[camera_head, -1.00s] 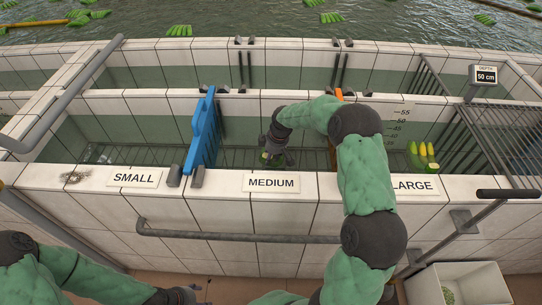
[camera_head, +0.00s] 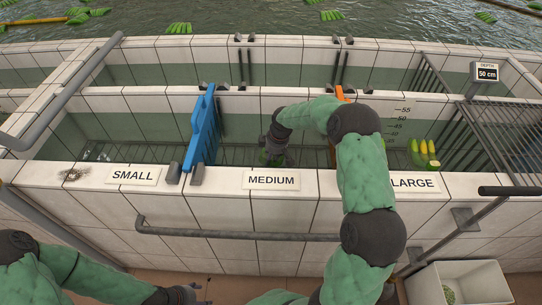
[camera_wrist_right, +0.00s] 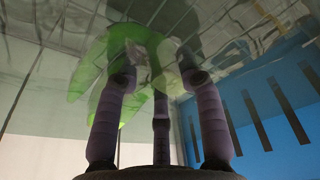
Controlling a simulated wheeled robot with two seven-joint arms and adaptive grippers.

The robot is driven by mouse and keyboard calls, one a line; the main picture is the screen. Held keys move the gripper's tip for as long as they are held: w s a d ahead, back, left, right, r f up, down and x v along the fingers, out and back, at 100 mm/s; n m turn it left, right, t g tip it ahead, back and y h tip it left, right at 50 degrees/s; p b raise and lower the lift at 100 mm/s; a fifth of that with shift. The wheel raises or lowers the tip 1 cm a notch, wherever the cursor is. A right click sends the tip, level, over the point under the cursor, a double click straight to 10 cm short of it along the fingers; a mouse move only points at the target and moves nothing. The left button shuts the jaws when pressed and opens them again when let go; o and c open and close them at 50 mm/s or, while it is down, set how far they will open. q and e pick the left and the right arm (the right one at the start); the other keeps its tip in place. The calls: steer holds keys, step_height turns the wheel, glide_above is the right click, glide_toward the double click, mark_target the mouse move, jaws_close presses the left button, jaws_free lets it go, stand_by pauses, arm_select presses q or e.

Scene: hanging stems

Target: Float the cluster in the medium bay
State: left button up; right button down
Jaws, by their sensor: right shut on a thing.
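The MEDIUM bay lies behind the white MEDIUM label (camera_head: 271,180), between the blue gate (camera_head: 202,130) and the orange gate (camera_head: 340,93), which my right arm partly hides. My right gripper (camera_head: 274,158) is low inside this bay, shut on a green cluster (camera_head: 268,159). In the right wrist view the fingers (camera_wrist_right: 160,80) close around the green cluster (camera_wrist_right: 98,80), which is at or in the water; its exact depth is unclear. My left gripper (camera_head: 190,292) is at the lower left, outside the tank wall and away from the bays; its fingers are too small to judge.
The LARGE bay at right holds yellow-green fruit (camera_head: 424,155) under a depth display reading 50 cm (camera_head: 487,73). The SMALL bay is behind its label (camera_head: 133,175). A grey rail (camera_head: 235,235) runs along the front wall. A white bin (camera_head: 458,285) stands at lower right.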

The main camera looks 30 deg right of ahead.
steer(key=shift+f, duration=0.15)
steer(key=c, duration=0.7)
jaws_free()
steer(key=shift+s+f, duration=0.1)
steer(key=shift+f, duration=0.05)
steer(key=w+p+v, duration=0.1)
steer(key=p+v, duration=0.3)
steer(key=v, duration=0.5)
steer(key=w+a+p+v, duration=0.1)
steer(key=p+v, duration=0.3)
steer(key=v, duration=0.6)
steer(key=w+r+p+v, duration=0.1)
steer(key=p+v, duration=0.3)
steer(key=v, duration=0.6)
steer(key=shift+w+a+r+p, duration=0.15)
steer(key=shift+w+a+p, duration=0.2)
steer(key=shift+a+p, duration=0.05)
